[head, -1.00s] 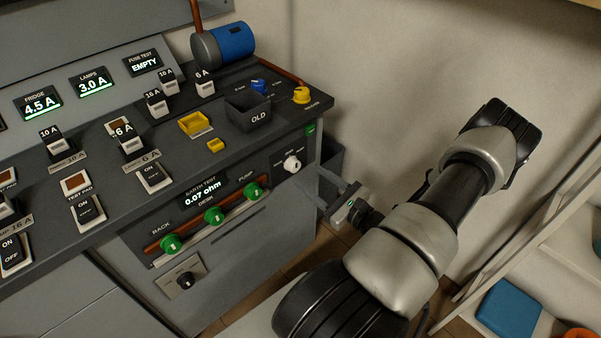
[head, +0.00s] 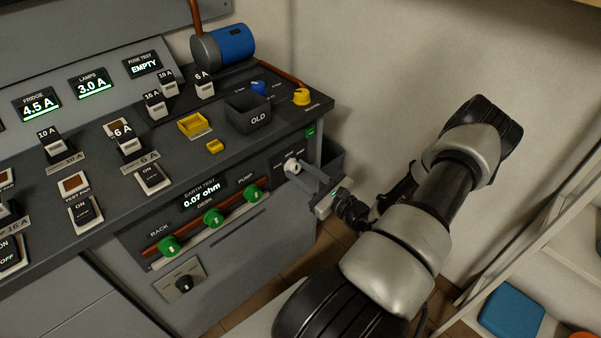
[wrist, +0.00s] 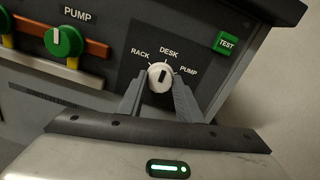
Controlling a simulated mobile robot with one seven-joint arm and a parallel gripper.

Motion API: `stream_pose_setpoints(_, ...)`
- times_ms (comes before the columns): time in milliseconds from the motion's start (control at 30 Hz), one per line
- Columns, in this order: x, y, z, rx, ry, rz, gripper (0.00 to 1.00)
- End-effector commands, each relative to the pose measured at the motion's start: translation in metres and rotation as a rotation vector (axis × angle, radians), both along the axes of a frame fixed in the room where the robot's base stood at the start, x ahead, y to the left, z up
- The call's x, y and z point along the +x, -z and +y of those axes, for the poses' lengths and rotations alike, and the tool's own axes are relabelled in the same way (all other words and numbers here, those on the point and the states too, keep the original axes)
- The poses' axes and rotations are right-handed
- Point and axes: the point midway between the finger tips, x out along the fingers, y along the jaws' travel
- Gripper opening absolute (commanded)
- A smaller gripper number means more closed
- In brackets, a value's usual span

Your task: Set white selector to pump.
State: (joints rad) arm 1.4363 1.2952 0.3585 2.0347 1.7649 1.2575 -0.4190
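The white selector (wrist: 160,75) is a round knob on the dark front panel, with RACK, DESK and PUMP printed around it. Its dark mark stands nearly upright, toward DESK. In the head view the white selector (head: 291,167) is partly behind my fingers. My gripper (wrist: 160,82) has one finger on each side of the knob, the tips close to its sides; I cannot tell whether they touch it. The fingers stand apart. In the head view my gripper (head: 303,174) reaches the panel from the right.
A green TEST button (wrist: 227,43) is up and right of the selector. A green PUMP knob (wrist: 64,41) sits on a copper bar to the left. The counter edge overhangs above.

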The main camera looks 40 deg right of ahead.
Motion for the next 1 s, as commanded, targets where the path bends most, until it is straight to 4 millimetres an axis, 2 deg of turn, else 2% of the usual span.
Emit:
stream_pose_setpoints(267, -0.0003, -0.0010, 0.0001, 0.038, 0.000, 0.003, 0.09)
stream_pose_setpoints(467, -0.0003, -0.0020, 0.0002, 0.146, 0.000, 0.011, 0.09)
stream_pose_setpoints(1000, -0.0007, -0.0008, 0.0003, 0.638, 0.001, 0.051, 0.09)
